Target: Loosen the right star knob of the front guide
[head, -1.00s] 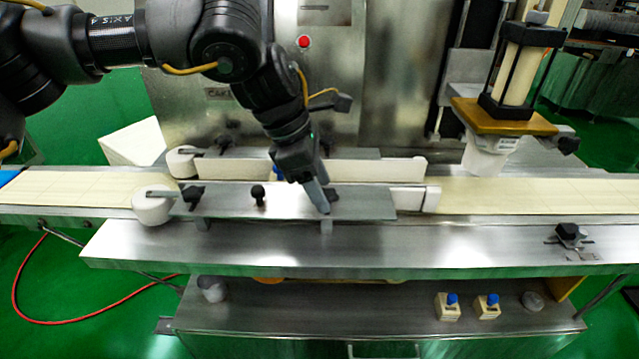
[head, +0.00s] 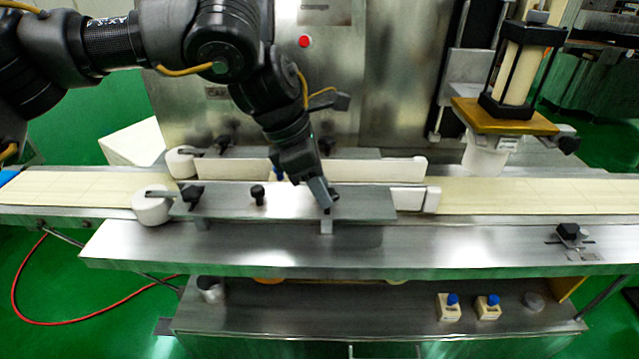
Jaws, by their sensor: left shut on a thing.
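The front guide (head: 290,207) is a flat steel plate along the near side of the conveyor, with a white roller at its left end. A black star knob (head: 192,194) sits at its left, and a black round-topped knob (head: 258,193) stands near its middle. My left gripper (head: 326,204) points down at the right part of the plate and is shut on the right star knob (head: 332,192), which is mostly hidden by the fingers. My right gripper is not in view.
The rear guide (head: 350,168) runs parallel behind the front one. The pale belt (head: 530,194) passes between and beyond them. A steel ledge (head: 420,242) in front is mostly clear, with a black clamp (head: 569,232) at its right. A nozzle unit (head: 490,150) hangs at the right.

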